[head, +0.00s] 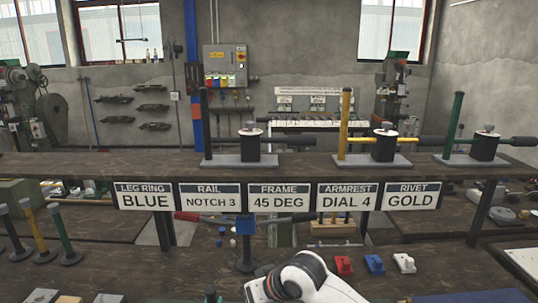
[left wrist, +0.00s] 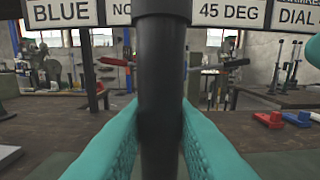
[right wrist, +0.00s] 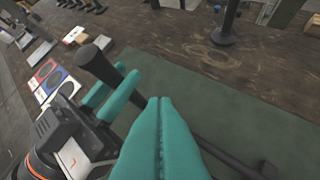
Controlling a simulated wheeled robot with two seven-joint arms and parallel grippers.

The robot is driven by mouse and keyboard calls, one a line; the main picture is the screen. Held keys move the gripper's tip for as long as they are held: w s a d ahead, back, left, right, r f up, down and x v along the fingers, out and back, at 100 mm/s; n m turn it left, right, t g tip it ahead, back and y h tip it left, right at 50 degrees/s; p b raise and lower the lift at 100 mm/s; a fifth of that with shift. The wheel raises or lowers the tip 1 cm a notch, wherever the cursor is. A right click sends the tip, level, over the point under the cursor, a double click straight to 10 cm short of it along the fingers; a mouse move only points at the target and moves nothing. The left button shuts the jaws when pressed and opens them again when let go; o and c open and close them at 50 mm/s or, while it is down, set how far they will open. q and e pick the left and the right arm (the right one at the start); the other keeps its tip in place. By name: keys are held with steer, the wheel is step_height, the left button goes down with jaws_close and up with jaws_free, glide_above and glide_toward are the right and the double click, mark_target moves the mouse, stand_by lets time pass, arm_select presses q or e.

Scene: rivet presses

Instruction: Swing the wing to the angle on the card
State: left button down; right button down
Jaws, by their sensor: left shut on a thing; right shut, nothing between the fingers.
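The card row on the shelf front includes the FRAME card (head: 279,197), reading 45 DEG. My left gripper (left wrist: 160,105) has its teal fingers closed on a thick black bar (left wrist: 161,70), which fills the middle of the left wrist view. In the right wrist view the bar's rounded black end (right wrist: 92,62) sticks out past the left gripper (right wrist: 113,92). My right gripper (right wrist: 158,105) is shut and empty, its fingers together over a dark green mat (right wrist: 190,85). The wing itself cannot be made out for certain; a thin dark rod (right wrist: 228,157) runs behind my right fingers.
Red (head: 344,265), blue (head: 374,264) and white (head: 404,262) blocks lie on the bench at right. A dark post with a blue collar (head: 245,240) stands mid-bench. Black, yellow and green presses stand on the shelf (head: 310,163). Colored posts stand at left (head: 62,230).

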steer(key=w+d+r+g+h, duration=0.2)
steer(key=d+r+g+h, duration=0.1)
steer(key=d+r+h, duration=0.25)
steer(key=s+x, duration=0.1)
steer(key=x, duration=0.8)
steer(key=shift+s+f, duration=0.45)
steer(key=shift+s, duration=0.15)
steer(key=shift+y, duration=0.25)
stand_by(1.2)
steer(key=shift+s+a, duration=0.2)
steer(key=shift+s, duration=1.5)
steer(key=shift+s, duration=0.8)
